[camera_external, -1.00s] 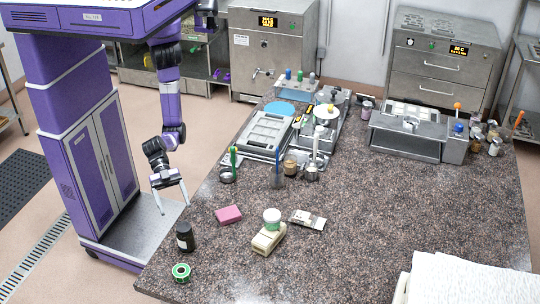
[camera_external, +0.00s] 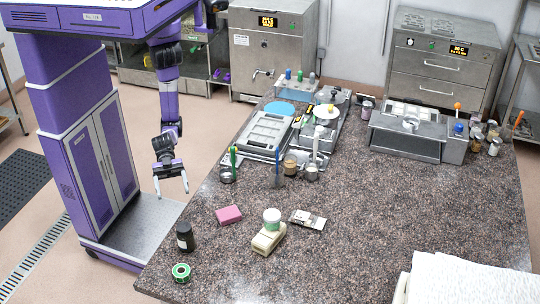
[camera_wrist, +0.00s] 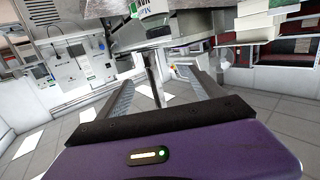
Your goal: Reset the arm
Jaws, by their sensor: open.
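My purple arm hangs down in front of my base at the left of the external view. My gripper (camera_external: 172,192) is at its lower end, just left of the table's edge, with its two fingers pointing down and apart. It is open and nothing shows between the fingers. In the wrist view the two fingers of my gripper (camera_wrist: 163,88) stand apart, with floor and the underside of furniture beyond.
The speckled stone table (camera_external: 380,220) is just right of my gripper. A black jar (camera_external: 185,237), a green tape roll (camera_external: 181,272), a pink block (camera_external: 229,215) and a scale (camera_external: 268,238) with a white tub (camera_external: 272,218) are on its near left part.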

